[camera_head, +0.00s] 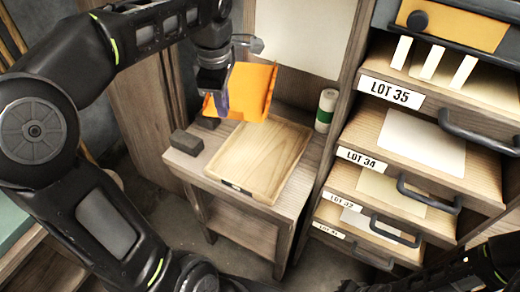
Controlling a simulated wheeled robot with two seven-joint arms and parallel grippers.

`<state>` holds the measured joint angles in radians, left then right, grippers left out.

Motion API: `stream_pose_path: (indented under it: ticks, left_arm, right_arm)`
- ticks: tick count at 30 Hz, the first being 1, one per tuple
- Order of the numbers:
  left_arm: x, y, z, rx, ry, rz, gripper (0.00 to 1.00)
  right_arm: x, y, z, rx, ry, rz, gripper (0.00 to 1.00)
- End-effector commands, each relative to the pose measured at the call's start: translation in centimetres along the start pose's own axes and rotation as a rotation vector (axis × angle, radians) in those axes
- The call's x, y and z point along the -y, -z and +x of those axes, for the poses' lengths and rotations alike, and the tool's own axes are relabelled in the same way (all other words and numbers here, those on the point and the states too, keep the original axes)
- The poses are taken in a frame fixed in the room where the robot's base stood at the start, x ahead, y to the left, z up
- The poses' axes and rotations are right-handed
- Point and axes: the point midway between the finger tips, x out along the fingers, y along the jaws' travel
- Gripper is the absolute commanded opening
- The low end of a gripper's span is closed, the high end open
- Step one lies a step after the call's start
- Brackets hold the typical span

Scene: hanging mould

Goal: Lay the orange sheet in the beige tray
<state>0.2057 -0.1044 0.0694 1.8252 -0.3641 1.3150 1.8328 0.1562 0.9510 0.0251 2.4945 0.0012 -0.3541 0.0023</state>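The orange sheet (256,88) is up in the air above the far part of the beige tray, tilted and looking bent, with one part upright and a lower flap. My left gripper (221,98) is at the sheet's left edge and appears shut on it; the sheet hides part of the fingers. The beige tray (262,158) is a shallow wooden tray lying on a small wooden table, and its inside looks empty. The sheet and the tray look apart. Parts of my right arm show at the bottom right, but its gripper is not in view.
Dark blocks (187,142) sit on the table left of the tray. A green and white roll (326,110) stands at its back right. A cabinet with open, labelled drawers (400,140) stands close on the right. A pale panel (305,35) is behind.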

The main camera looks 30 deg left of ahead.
Motion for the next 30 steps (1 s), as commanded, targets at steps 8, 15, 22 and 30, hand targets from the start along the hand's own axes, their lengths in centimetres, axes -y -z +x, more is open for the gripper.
stream_pose_path:
  ticks: [8, 15, 22, 30]
  left_arm:
    - [-0.2, -0.8, 3.9, 0.000, 0.021, 0.077, 0.00]
    - [-0.6, -2.8, 11.4, 0.009, 0.062, 0.277, 0.00]
    - [-0.7, -3.2, 11.9, 0.011, 0.067, 0.317, 0.00]
    - [-0.6, -3.1, 12.8, 0.011, 0.070, 0.315, 0.00]
  right_arm:
    - [-0.8, 0.1, 2.2, -0.002, 0.001, -0.001, 0.00]
    - [-2.1, 0.2, 5.8, -0.006, 0.004, -0.003, 0.00]
    - [-2.1, 0.2, 5.8, -0.007, 0.004, -0.004, 0.00]
    - [-2.1, 0.2, 5.8, -0.007, 0.004, -0.004, 0.00]
